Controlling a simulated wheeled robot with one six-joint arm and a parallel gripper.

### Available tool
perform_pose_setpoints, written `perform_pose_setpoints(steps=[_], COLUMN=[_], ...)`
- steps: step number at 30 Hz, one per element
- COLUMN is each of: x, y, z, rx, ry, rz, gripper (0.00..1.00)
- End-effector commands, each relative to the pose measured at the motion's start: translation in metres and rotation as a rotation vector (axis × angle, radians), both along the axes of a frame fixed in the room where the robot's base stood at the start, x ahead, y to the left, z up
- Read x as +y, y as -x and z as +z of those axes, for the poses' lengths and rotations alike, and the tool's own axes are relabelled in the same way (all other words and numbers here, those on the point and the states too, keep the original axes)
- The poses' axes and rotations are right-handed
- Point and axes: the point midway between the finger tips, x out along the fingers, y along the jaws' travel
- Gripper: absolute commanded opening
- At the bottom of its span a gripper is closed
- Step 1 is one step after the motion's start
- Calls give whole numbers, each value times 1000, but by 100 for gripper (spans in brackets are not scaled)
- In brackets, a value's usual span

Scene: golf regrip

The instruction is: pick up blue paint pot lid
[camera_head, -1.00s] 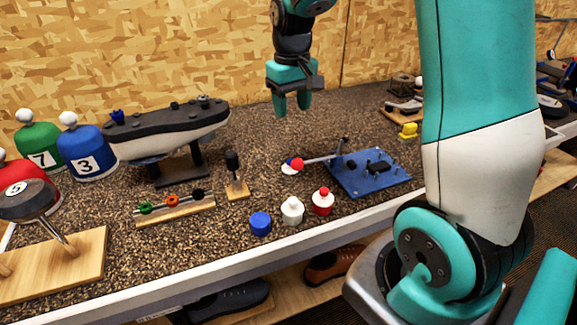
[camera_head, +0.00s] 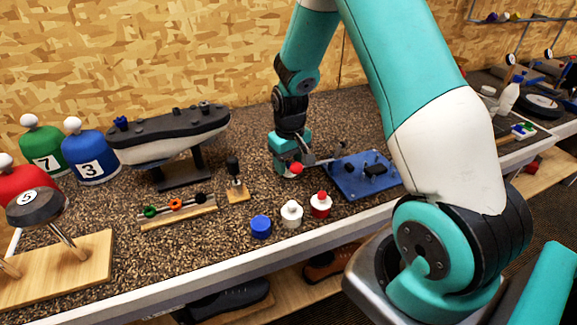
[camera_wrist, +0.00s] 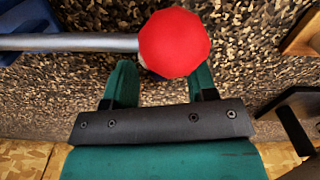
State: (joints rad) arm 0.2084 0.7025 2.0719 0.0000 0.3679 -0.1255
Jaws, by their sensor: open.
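A small blue pot (camera_head: 261,227) stands at the front of the bench in the head view, left of a white pot (camera_head: 291,213) and a red-and-white pot (camera_head: 321,205). The white and red-and-white pots have knobs on top; the blue one shows none. A small blue knobbed piece (camera_head: 120,123) sits on the model ship's left end; I cannot tell whether it is a lid. My gripper (camera_head: 288,172) is open and low behind the pots, by a red ball (camera_head: 296,169). In the wrist view the ball (camera_wrist: 175,42) is just beyond and between my fingertips (camera_wrist: 163,68), hiding what is under it.
A metal rod (camera_wrist: 70,42) runs to the ball from the blue board (camera_head: 352,180) on the right.

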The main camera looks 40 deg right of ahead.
Motion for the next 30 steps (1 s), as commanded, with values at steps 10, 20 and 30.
perform_pose_setpoints(steps=[10,20,30], x=[0,0,0], y=[0,0,-1], z=[-7,-7,4], rx=[-1,-1,-5], ry=[0,0,1], rz=[0,0,0], gripper=[45,0,0])
